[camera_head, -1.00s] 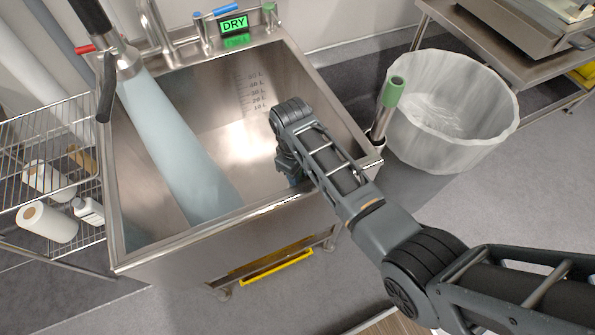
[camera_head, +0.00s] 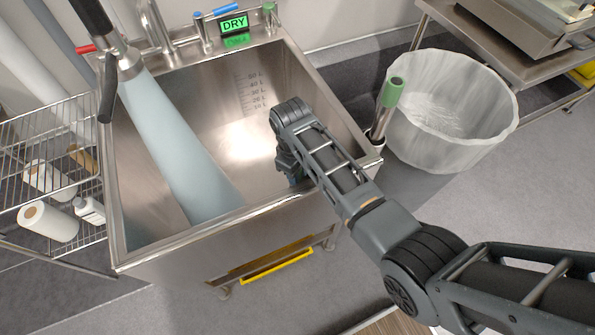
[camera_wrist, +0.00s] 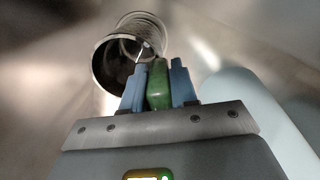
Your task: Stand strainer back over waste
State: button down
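The strainer, a steel cylinder with a round rim (camera_wrist: 104,72), shows at the top of the wrist view, inside the sink. I cannot tell whether it stands over the waste or above the floor. My gripper (camera_wrist: 158,72) has its two blue fingers closed on either side of a green grip (camera_wrist: 158,92), which seems joined to the strainer by a thin wire. In the head view my gripper (camera_head: 289,172) reaches down into the sink (camera_head: 190,238) near its front right, mostly hidden by my arm. The strainer and the waste are hidden there.
A pale blue column (camera_head: 180,150) slants down from the tap into the sink's left half. A green-tipped pole (camera_head: 390,105) stands at the right rim, by a lined white bin (camera_head: 450,145). A wire rack (camera_head: 50,130) stands left. A display (camera_head: 233,24) reads DRY.

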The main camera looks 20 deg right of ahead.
jog(key=c, duration=0.8)
grip_release()
jog(key=shift+s+f, duration=0.35)
jog(key=shift+f, duration=0.2)
jog(key=shift+r, duration=0.1)
jog(key=r, duration=0.5)
jog(key=w+r, duration=0.1)
jog(key=r, duration=0.2)
jog(key=shift+w+a+r, duration=0.1)
jog(key=shift+a+r, duration=0.05)
jog(key=shift+r, duration=0.2)
